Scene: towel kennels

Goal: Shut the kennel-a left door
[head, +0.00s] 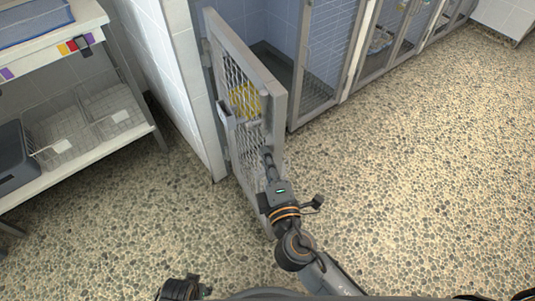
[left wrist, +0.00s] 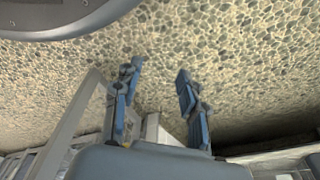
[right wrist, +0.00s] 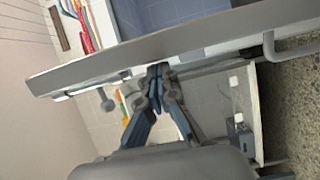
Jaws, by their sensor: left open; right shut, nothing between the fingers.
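The kennel-a left door (head: 282,110), a grey-framed mesh door, stands open in the head view, swung out from the tiled kennel front toward me. A dark latch piece (head: 224,108) sits on its left face. My right gripper (head: 267,153) is shut and empty at the door's right side; contact is unclear. In the right wrist view its closed fingertips (right wrist: 158,68) are close to a long grey bar (right wrist: 200,42) of the door frame. My left gripper (left wrist: 158,66) is open and empty above the pebbled floor, away from the door.
The kennel opening (head: 275,45) behind the door is blue-tiled. A mesh panel (head: 328,45) stands right of it, with more kennels beyond. A shelf unit (head: 85,165) with wire baskets (head: 62,130) and a grey bin (head: 14,157) stands at left. The pebbled floor (head: 430,170) at right is clear.

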